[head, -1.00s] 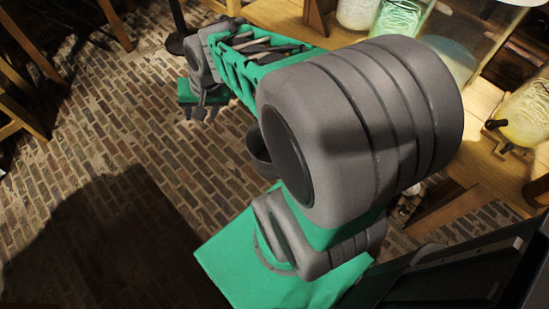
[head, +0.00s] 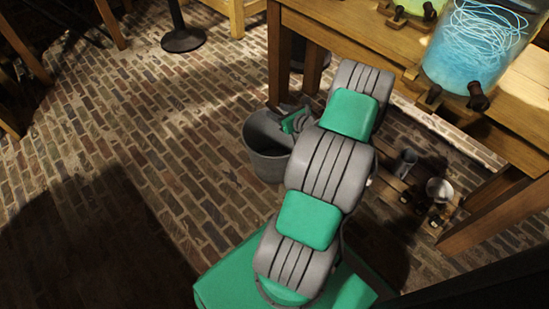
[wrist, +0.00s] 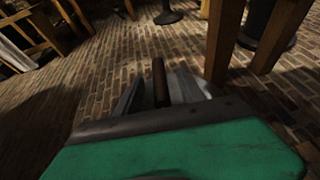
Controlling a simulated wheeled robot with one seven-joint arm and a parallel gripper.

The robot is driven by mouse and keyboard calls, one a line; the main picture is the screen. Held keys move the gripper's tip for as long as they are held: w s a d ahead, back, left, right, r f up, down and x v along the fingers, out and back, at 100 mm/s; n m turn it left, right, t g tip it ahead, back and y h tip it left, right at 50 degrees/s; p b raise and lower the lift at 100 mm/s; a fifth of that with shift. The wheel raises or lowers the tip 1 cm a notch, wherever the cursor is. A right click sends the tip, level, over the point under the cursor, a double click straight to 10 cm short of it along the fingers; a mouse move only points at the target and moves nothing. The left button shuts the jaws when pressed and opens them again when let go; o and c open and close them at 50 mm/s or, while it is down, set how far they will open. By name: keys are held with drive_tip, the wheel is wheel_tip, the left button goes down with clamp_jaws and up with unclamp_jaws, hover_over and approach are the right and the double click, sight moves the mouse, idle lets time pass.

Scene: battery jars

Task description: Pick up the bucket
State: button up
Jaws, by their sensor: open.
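The grey bucket (head: 264,164) stands upright on the brick floor, left of my arm in the head view. My gripper (head: 289,116) is at the upper right part of its rim and hides some of its opening. In the wrist view my gripper (wrist: 160,88) is open, with a grey finger on each side. A short brown rod (wrist: 159,78) shows between the fingers; it looks like the bucket's handle grip, but I cannot tell for sure. I cannot tell whether the fingers touch it. The bucket's body is not clearly visible in the wrist view.
A wooden table (head: 395,48) with a blue glowing jar (head: 478,45) stands right of the bucket, its leg (head: 274,60) just behind. Small vessels (head: 438,190) sit on a low shelf at right. The brick floor (head: 120,130) at left is clear.

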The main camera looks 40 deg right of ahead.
drive_tip(key=shift+w+f, duration=0.6)
drive_tip(key=shift+w, duration=0.2)
drive_tip(key=shift+w+d, duration=0.1)
drive_tip(key=shift+w, duration=0.25)
drive_tip(key=shift+r, duration=0.1)
drive_tip(key=shift+c, duration=0.5)
clamp_jaws()
drive_tip(key=shift+r, duration=0.15)
